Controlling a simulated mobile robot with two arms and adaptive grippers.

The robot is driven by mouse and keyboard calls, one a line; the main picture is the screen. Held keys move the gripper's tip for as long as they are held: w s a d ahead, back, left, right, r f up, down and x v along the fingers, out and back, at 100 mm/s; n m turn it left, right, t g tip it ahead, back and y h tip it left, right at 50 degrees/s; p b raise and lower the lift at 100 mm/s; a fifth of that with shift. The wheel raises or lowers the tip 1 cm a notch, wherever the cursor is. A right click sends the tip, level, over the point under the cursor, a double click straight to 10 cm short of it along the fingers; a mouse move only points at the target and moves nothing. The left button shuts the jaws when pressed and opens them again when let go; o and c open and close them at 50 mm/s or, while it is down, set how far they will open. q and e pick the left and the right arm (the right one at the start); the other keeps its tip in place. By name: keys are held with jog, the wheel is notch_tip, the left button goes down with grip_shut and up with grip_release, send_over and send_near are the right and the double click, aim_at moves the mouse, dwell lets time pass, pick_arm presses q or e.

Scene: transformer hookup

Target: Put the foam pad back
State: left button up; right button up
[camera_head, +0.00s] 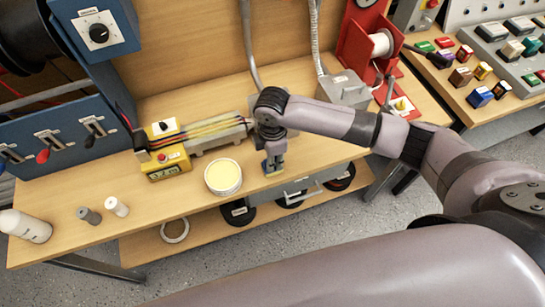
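A round white tub (223,177) with a flat pale yellow top stands near the front edge of the wooden bench. I cannot tell whether this yellow disc is the foam pad; nothing else in view is clearly a foam pad. My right gripper (273,168) points down just right of the tub, apart from it, close to the bench's front edge. Its fingers are small and seen from above, so whether they are open or hold something is unclear. My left gripper is not in view.
A yellow device (168,160) with cables stands left of the tub. A grey box (345,89) and red spool stand (362,50) are behind right.

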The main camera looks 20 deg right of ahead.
jog(key=shift+o, duration=1)
jog(key=shift+s, duration=0.1)
notch_tip(320, 180, up, 12)
jog(key=b, duration=0.2)
jog(key=shift+r, duration=0.15)
